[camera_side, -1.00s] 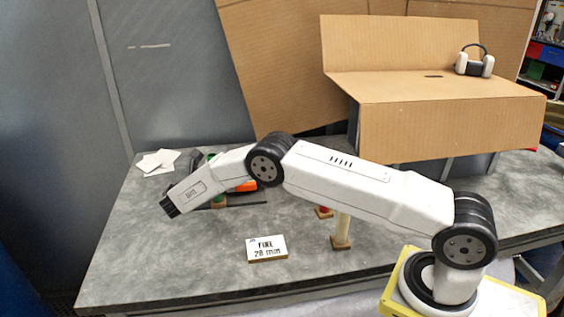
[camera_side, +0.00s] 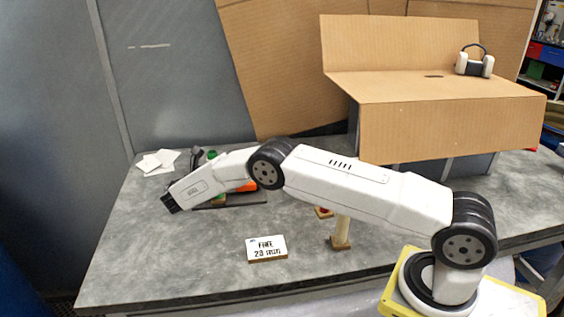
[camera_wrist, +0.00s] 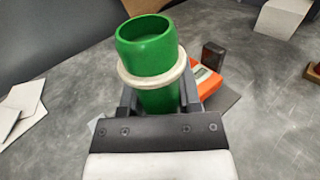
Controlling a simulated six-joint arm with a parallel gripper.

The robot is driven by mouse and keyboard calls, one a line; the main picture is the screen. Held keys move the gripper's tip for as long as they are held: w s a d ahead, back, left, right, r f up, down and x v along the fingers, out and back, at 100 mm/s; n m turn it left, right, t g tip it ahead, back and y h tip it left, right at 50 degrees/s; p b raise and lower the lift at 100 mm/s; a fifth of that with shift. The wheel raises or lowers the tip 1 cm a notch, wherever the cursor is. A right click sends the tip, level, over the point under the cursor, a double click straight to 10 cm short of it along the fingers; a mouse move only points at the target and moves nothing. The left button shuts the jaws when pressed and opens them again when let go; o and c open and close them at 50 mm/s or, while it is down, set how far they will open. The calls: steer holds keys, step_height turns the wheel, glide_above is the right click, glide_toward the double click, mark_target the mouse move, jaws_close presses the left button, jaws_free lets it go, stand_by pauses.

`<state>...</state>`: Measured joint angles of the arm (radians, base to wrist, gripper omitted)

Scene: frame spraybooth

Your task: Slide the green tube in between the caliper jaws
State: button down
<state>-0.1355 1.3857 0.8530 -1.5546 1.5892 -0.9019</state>
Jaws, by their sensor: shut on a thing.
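The green tube (camera_wrist: 148,48) has an open top and a pale ring around it. In the wrist view my gripper (camera_wrist: 158,96) is shut on it below the ring. In the side view a bit of green (camera_side: 212,154) shows behind my arm, which hides my fingers. An orange body (camera_side: 245,186) on a dark plate (camera_side: 232,205), probably the caliper, is partly hidden by my arm. In the wrist view the orange part (camera_wrist: 207,80) and a dark upright block (camera_wrist: 212,55) lie just right of the tube. I cannot make out the jaw gap or whether the tube is in it.
A small sign (camera_side: 267,248) stands at the front of the grey table (camera_side: 190,255). A pale post on a wooden foot (camera_side: 341,232) is to its right. White papers (camera_side: 157,161) lie at the back left. A cardboard box (camera_side: 450,125) stands at the back right.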

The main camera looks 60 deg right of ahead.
steer(key=shift+w+d, duration=1)
steer(key=shift+d, duration=0.05)
stand_by(0.7)
steer(key=shift+c, duration=1.1)
jaws_free()
steer(key=a, duration=0.7)
steer(key=shift+s+a, duration=0.4)
steer(key=shift+s, duration=0.05)
steer(key=shift+d, duration=0.1)
